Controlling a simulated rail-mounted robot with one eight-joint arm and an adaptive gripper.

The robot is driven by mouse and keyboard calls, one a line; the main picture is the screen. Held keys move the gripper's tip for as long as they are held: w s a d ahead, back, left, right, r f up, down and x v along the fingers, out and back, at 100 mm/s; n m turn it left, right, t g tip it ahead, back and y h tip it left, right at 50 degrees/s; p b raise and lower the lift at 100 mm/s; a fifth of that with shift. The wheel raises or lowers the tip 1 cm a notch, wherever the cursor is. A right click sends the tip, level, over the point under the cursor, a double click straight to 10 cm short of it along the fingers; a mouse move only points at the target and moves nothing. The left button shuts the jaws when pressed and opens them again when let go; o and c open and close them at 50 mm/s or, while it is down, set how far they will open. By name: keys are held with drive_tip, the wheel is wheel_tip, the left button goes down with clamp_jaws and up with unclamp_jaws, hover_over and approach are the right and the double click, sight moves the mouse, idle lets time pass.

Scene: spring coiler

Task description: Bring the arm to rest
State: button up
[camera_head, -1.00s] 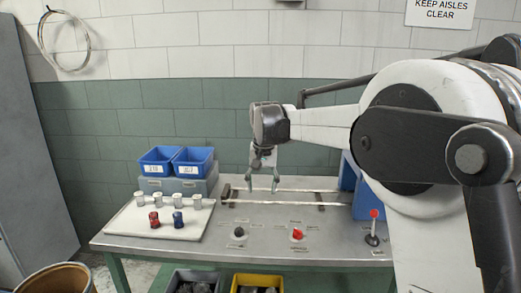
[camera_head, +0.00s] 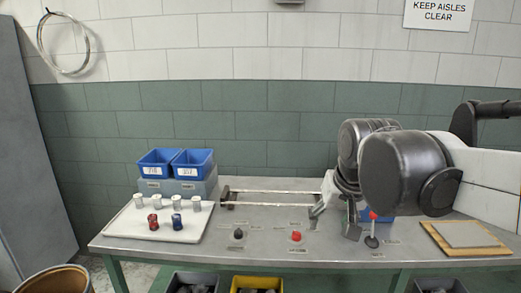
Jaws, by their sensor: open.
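My gripper (camera_head: 335,221) points down over the right part of the grey metal bench (camera_head: 280,262), with its two fingers spread apart and nothing between them. It hangs just left of a red-knobbed lever (camera_head: 372,241). My arm's dark joint housings and white link fill the right side of the view. They hide the wall behind and most of a blue object at the back of the bench. Whether the fingertips touch the bench cannot be told.
Two parallel rails (camera_head: 270,205) lie left of my gripper. A black knob (camera_head: 238,233) and a red knob (camera_head: 296,236) sit in front. A white board (camera_head: 185,236) holds several metal cylinders, a red spool and a blue spool. Blue bins (camera_head: 192,162) stand behind. A wood-framed tray (camera_head: 465,237) lies right.

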drive_tip(key=s+d+f+t, duration=0.1)
drive_tip(key=s+d+f, duration=0.1)
drive_tip(key=s+f, duration=0.2)
drive_tip(key=s+d+f+t, duration=0.1)
drive_tip(key=s+f, duration=0.3)
drive_tip(key=s, duration=0.6)
drive_tip(key=shift+s+d+h, duration=0.2)
drive_tip(key=shift+d+h, duration=0.1)
drive_tip(key=shift+d, duration=0.6)
drive_tip(key=shift+c, duration=0.3)
